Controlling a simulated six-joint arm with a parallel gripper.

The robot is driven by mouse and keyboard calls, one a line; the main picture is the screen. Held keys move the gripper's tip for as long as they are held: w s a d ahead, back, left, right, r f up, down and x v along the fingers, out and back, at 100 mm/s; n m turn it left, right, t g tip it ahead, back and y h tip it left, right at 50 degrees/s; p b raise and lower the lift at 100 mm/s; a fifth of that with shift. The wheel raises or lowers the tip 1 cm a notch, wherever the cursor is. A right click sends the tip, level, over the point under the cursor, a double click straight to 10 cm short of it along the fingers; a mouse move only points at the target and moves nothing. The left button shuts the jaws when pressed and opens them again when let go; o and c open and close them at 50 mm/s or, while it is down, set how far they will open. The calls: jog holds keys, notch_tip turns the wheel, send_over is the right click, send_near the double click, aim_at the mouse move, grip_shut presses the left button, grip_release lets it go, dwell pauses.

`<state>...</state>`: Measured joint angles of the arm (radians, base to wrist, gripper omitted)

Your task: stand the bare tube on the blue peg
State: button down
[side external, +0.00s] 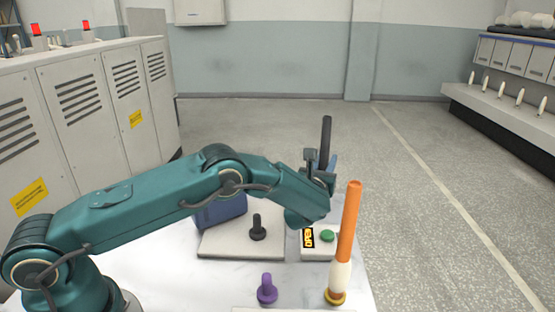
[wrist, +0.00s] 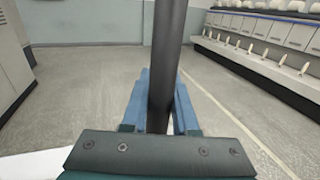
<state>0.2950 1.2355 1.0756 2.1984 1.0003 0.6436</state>
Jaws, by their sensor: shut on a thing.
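A dark bare tube (side external: 326,140) is held upright, or nearly so, in my gripper (side external: 328,163), above the far right part of the table. In the wrist view the tube (wrist: 166,50) runs up out of the picture between the blue fingers of my gripper (wrist: 160,100), which is shut on it. The tube's lower end is hidden in the side view. I cannot make out a blue peg in either view. A purple peg (side external: 267,289) and a black peg (side external: 258,228) stand bare.
A tall orange tube (side external: 349,220) with a white lower part stands on a yellow base (side external: 335,298) at the right. A box with a green button (side external: 327,236) and an OPEN label is below my gripper. A blue bin (side external: 220,213) stands behind my arm.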

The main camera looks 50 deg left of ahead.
aim_at(322, 169)
jog(key=c, duration=0.6)
grip_release()
jog(key=shift+v, duration=2.5)
jog(key=r+n+g, duration=0.1)
jog(key=n, duration=0.1)
jog(key=s+d+r+n, duration=0.1)
jog(key=n, duration=0.1)
jog(key=s+d+r+n+g, duration=0.1)
jog(key=n, duration=0.1)
jog(key=shift+d+r+n+g, duration=0.1)
jog(key=shift+r+n+g, duration=0.2)
jog(key=s+a+r+n+g, duration=0.2)
jog(key=s+a+n+g, duration=0.15)
jog(key=s+n, duration=0.3)
jog(key=s+a+r+n+g, duration=0.2)
jog(key=s+a+n+g, duration=0.15)
jog(key=s+n, duration=0.35)
jog(key=s+d+n+h, duration=0.4)
jog(key=s+n, duration=0.1)
jog(key=s, duration=0.4)
jog(key=s+d+n+g+h, duration=0.1)
jog(key=s+d+n+h, duration=0.2)
jog(key=s, duration=0.6)
jog(key=f+n, duration=0.1)
jog(key=n, duration=0.1)
jog(key=shift+s+d+n+h, duration=0.2)
jog(key=shift+d+n+h, duration=0.15)
jog(key=shift+d+h, duration=0.05)
